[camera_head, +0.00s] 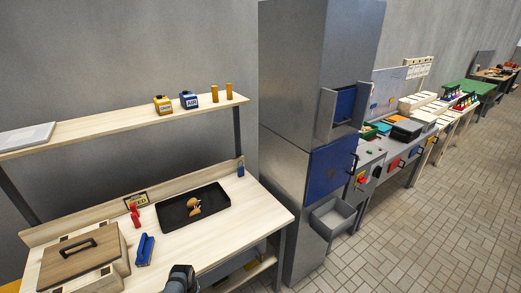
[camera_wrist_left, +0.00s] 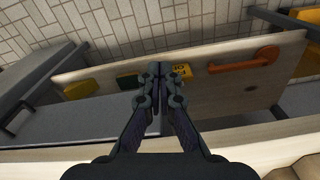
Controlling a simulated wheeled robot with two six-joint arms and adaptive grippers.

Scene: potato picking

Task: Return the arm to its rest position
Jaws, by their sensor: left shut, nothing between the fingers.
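My left gripper (camera_wrist_left: 158,75) shows in the left wrist view with its two dark fingers together and nothing between them. It hangs in front of a pale wooden board and a grey ledge, with tiled floor beyond. In the head view a dark rounded part of mine shows at the bottom edge, in front of the workbench (camera_head: 222,225); I cannot tell which arm it belongs to. On the bench, a black tray (camera_head: 175,222) holds a small brown potato-like item (camera_head: 194,207). My right gripper is not in view.
A wooden-lidded box (camera_head: 82,254), a blue tool (camera_head: 145,249) and a red tool (camera_head: 135,215) are on the bench. A shelf (camera_head: 110,122) runs above. A tall grey cabinet (camera_head: 290,100) stands right of it. In the wrist view, an orange handle (camera_wrist_left: 243,62) lies on the board.

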